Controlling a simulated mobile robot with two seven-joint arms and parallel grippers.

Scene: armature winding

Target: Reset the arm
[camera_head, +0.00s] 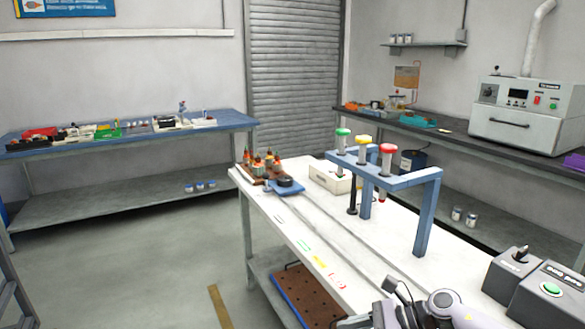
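Part of my arm, light grey with dark pieces, shows at the bottom edge right of centre, over the near end of the white workbench (290,222). It looks like my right arm; its gripper (403,300) is cut off and bunched up there, and its fingers cannot be made out clearly. My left gripper is not in view. A blue stand (427,210) on the bench carries a green-topped tool (343,137), a yellow-topped tool (363,146) and a red-topped tool (387,160). I see nothing held.
Wound armatures (262,162) sit at the bench's far left end, near a blue fixture (286,186) and a cream box (329,178). Dark control boxes (545,290) stand at the right. A blue table (150,134) and an oven (525,112) are farther back.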

